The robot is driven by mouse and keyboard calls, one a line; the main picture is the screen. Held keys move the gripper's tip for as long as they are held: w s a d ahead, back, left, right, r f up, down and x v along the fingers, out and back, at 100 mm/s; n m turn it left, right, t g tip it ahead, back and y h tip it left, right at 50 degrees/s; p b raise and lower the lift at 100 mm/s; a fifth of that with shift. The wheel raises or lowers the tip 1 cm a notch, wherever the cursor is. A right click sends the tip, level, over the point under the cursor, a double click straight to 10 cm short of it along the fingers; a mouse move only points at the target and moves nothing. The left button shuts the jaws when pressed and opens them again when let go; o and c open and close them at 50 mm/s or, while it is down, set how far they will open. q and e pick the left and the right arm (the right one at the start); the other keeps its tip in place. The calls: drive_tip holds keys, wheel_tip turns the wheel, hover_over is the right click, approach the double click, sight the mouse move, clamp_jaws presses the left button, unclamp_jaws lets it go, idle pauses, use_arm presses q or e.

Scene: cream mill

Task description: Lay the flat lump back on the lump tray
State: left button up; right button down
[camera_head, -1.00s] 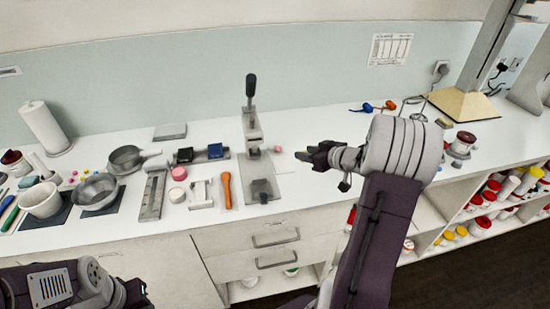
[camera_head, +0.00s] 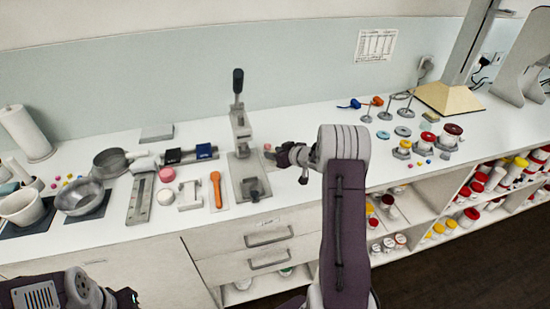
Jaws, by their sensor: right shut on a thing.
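My right gripper (camera_head: 279,156) is low over the counter, just right of the lever press (camera_head: 240,135). A small pinkish piece (camera_head: 267,147) shows just beyond the fingertips, beside the press. I cannot tell whether it is a lump or what it rests on.
Left of the press are an orange tool (camera_head: 215,187), a pink round piece (camera_head: 166,174), a long grey gauge (camera_head: 141,198) and bowls (camera_head: 80,195). Right of my arm stand ring stands, discs and jars (camera_head: 427,140). The counter's front edge runs below my right forearm.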

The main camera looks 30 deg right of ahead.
drive_tip(key=shift+w+f, duration=0.1)
drive_tip(key=shift+f, duration=0.8)
drive_tip(key=shift+r, duration=0.1)
drive_tip(key=c, duration=0.9)
unclamp_jaws()
drive_tip(key=shift+f, duration=0.2)
drive_tip(key=shift+s+d+r, duration=0.1)
drive_tip(key=shift+s+r, duration=0.25)
drive_tip(key=shift+r, duration=0.05)
drive_tip(key=p+v, duration=0.1)
drive_tip(key=v, duration=1)
drive_tip(key=shift+s, duration=0.2)
